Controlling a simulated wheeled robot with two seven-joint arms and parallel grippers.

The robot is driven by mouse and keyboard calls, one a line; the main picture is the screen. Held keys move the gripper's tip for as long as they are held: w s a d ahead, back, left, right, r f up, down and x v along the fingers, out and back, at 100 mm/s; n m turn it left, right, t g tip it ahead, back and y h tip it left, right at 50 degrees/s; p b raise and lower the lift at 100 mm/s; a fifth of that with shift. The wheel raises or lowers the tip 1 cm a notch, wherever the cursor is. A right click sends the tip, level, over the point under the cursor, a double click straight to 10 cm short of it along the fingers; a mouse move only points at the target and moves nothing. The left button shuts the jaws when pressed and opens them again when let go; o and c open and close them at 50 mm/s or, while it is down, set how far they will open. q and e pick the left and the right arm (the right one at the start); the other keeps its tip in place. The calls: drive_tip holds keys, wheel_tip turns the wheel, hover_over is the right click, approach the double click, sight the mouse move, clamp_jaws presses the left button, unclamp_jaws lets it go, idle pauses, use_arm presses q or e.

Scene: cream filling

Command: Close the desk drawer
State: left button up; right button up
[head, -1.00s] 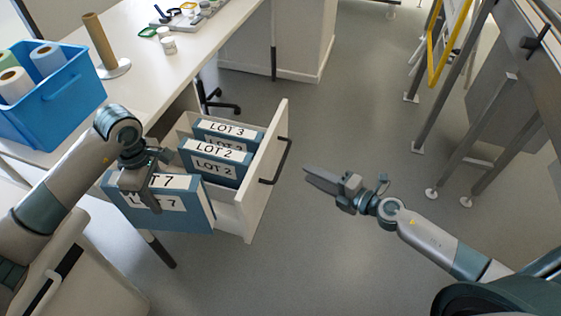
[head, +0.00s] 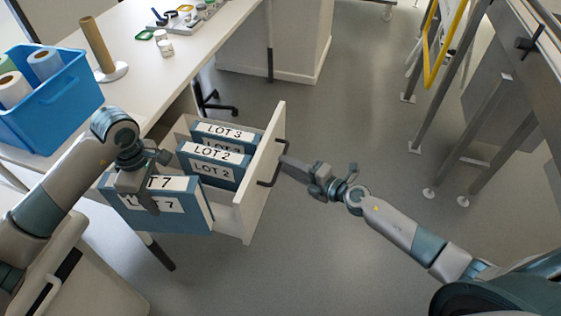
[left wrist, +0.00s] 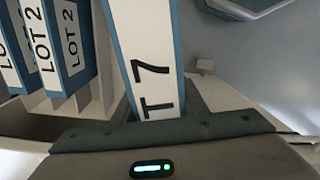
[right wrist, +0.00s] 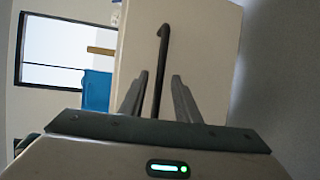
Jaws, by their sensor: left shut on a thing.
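The desk drawer (head: 262,165) is pulled open, with a white front and a dark bar handle (head: 273,170). Two blue binders, LOT 3 (head: 223,130) and LOT 2 (head: 210,152), stand inside. My left gripper (head: 146,203) is shut on the blue LOT 7 binder (head: 195,218), beside the drawer's near side; the left wrist view shows its label (left wrist: 148,60) close up. My right gripper (head: 284,163) is at the handle. In the right wrist view its fingers are open, with the handle (right wrist: 162,65) between them; I cannot tell whether they touch it.
The white desk (head: 160,75) carries a blue bin of rolls (head: 70,98), a brown roll on a stand (head: 98,45) and small jars. A metal frame (head: 440,120) stands at the right. The floor before the drawer is clear.

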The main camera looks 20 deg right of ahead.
drive_tip(key=shift+x, duration=1.85)
clamp_jaws()
